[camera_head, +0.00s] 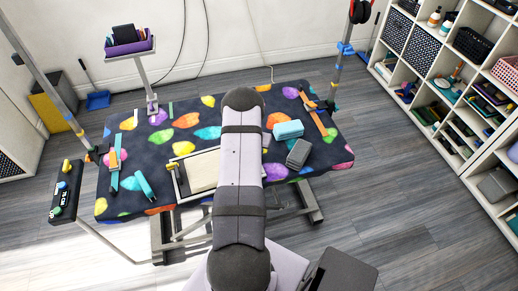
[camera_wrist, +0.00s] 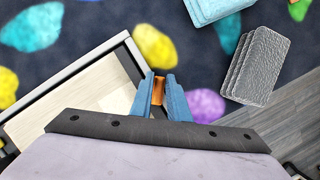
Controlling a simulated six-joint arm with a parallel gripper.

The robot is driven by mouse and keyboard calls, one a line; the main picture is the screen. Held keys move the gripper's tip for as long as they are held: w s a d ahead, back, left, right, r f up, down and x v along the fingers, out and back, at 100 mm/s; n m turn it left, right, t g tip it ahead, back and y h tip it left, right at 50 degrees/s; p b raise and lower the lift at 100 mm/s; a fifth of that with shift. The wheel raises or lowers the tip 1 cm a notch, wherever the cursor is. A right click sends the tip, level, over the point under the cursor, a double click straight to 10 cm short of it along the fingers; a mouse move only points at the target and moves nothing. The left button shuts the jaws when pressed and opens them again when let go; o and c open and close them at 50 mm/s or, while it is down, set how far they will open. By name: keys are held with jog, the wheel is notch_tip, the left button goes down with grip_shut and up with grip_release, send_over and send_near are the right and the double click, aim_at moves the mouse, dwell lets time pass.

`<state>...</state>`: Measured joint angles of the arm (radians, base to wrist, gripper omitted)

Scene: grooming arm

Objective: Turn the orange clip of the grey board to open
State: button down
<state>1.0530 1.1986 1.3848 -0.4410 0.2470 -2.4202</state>
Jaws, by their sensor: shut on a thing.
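The grey board (camera_wrist: 62,77) has a pale panel inside a grey and dark frame. In the head view it (camera_head: 204,170) lies near the front edge of the table, partly behind my arm. The orange clip (camera_wrist: 158,91) shows in the wrist view at the board's right side, between the blue fingers of my gripper (camera_wrist: 160,88). My gripper is shut on the clip. The fingers hide part of the clip, so I cannot tell its exact angle. In the head view my arm hides the fingers and this clip.
A light-blue stack (camera_head: 288,130) and a grey stack (camera_head: 299,153) lie right of my arm on the dark patterned table (camera_head: 235,95). They also show at the upper right in the wrist view. A teal item (camera_head: 145,186) lies left of the board.

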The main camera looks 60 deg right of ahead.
jog(key=shift+n+p, duration=0.3)
jog(key=shift+p, duration=0.3)
jog(key=c, duration=1.7)
grip_release()
jog(key=shift+c, duration=0.2)
jog(key=shift+r, duration=0.1)
jog(key=shift+p+v, duration=2.55)
jog(key=shift+v, duration=1.4)
jog(key=shift+s, duration=0.1)
jog(key=o, duration=0.6)
jog(key=shift+c, duration=0.2)
